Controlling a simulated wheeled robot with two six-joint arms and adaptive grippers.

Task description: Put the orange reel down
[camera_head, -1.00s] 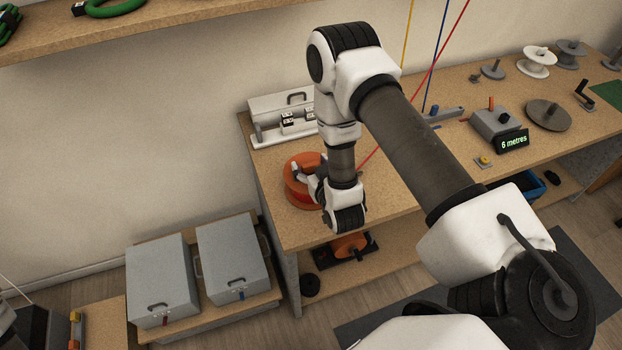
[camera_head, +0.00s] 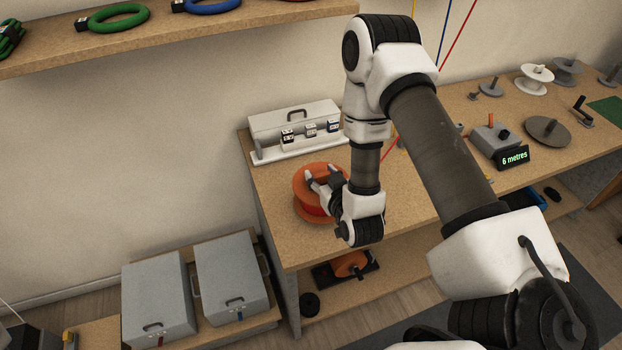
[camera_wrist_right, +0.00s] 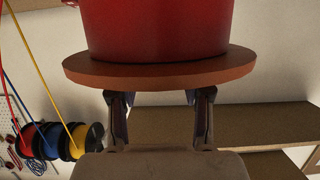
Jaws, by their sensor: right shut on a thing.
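The orange reel (camera_head: 309,199), wound with red wire, is at the left end of the wooden workbench (camera_head: 279,230), in front of a white box. My right gripper (camera_head: 324,182) is shut on its orange rim. In the right wrist view, the reel's orange flange (camera_wrist_right: 160,70) and red winding (camera_wrist_right: 155,28) fill the upper middle, with my right gripper's two fingers (camera_wrist_right: 160,98) at the flange's near edge. I cannot tell whether the reel touches the bench top; my gripper hides part of it. My left gripper is not in view.
A white handled box (camera_head: 294,122) stands behind the reel. To the right are a grey unit reading "6 metres" (camera_head: 514,157), a dark disc (camera_head: 547,131) and a white spool (camera_head: 534,78). Two grey boxes (camera_head: 158,297) (camera_head: 231,277) stand low at left. The bench front beside the reel looks clear.

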